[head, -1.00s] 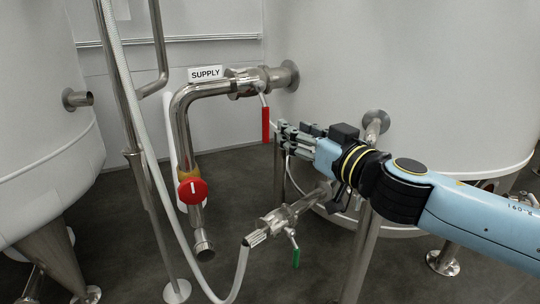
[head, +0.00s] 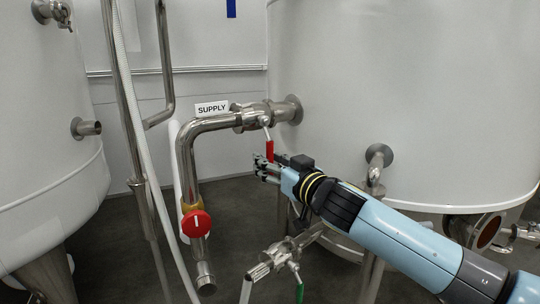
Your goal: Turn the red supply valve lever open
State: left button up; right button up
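The red supply valve lever (head: 269,150) hangs downward below the steel supply valve (head: 254,117), beside the SUPPLY sign (head: 211,108). Its lower end is hidden by my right gripper (head: 260,168), which comes in from the right. The fingers overlap the lower part of the lever and their tips reach a little to its left. I cannot tell whether they touch it, lie around it or only pass in front of it. The finger gap is too small to judge. My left gripper is not in view.
A round red knob (head: 196,223) sits on the bent pipe at lower left. A lower valve with a green lever (head: 299,293) is below my arm. Large tanks stand left (head: 45,150) and right (head: 400,90). A white hose (head: 140,150) runs down at left.

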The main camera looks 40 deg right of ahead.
jog(key=shift+w, duration=0.3)
grip_shut()
jog(key=shift+f, duration=0.15)
dwell(0.4)
